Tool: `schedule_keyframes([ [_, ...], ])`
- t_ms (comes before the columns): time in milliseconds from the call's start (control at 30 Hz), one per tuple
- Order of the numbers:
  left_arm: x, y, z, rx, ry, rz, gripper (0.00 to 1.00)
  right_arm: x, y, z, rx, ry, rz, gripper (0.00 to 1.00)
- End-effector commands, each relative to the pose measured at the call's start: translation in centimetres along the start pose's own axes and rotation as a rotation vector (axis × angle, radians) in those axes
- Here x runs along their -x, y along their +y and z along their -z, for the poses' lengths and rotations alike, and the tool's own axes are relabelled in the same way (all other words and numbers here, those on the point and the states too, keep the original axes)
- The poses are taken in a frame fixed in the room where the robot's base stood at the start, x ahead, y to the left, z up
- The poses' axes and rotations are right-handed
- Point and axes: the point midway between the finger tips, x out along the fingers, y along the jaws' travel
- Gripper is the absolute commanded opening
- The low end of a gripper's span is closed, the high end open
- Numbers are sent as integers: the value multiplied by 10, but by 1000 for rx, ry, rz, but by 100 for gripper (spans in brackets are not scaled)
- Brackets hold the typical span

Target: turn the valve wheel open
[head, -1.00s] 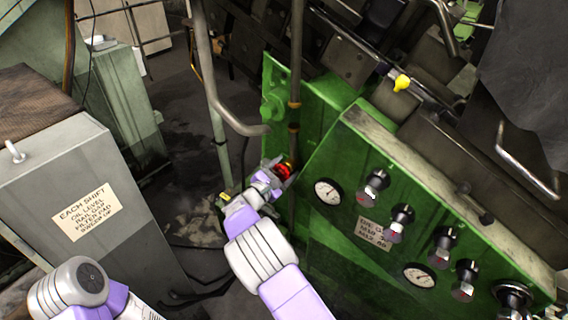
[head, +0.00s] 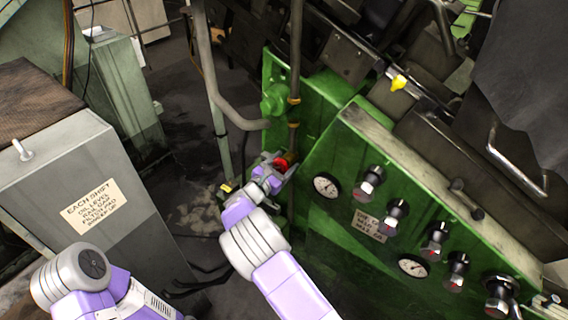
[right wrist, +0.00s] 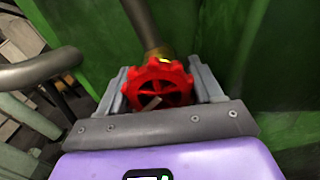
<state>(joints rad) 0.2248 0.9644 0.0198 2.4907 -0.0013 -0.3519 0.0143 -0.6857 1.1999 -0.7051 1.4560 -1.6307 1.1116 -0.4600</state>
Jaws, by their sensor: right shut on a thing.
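The valve wheel is a small red scalloped handwheel (right wrist: 158,84), seen face-on in the right wrist view on a pipe with a brass fitting. In the head view the red wheel (head: 282,163) shows partly, at the left side of the green machine. My right gripper (head: 281,164) is around it, and in the right wrist view its two grey fingers (right wrist: 160,88) stand on either side of the rim, shut on it. The wheel's far side is hidden. My left arm shows at the bottom left of the head view, but its gripper is out of view.
A green panel with gauges (head: 327,186) and several black knobs (head: 370,182) lies to the right. A bent grey pipe rail (head: 222,108) stands just left of my right gripper. A grey cabinet (head: 60,165) with a paper label fills the left.

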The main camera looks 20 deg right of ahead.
Motion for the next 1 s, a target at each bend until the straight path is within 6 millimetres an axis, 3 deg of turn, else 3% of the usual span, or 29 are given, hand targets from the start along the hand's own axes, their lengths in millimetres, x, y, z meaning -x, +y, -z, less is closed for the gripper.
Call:
schedule_keyframes([
  [100,0,0,0,0,0,0,43,0,0,1,4,0,0,35],
  [133,0,0,0,0,0,0,43,0,0,1,4,0,0,70],
  [167,0,0,0,0,0,0,43,0,0,1,3,0,0,71],
  [667,-8,-3,0,0,0,0,43,0,0,2,-59,0,0,71],
  [1000,-50,-19,2,0,0,0,43,0,0,5,-465,1,0,71],
])
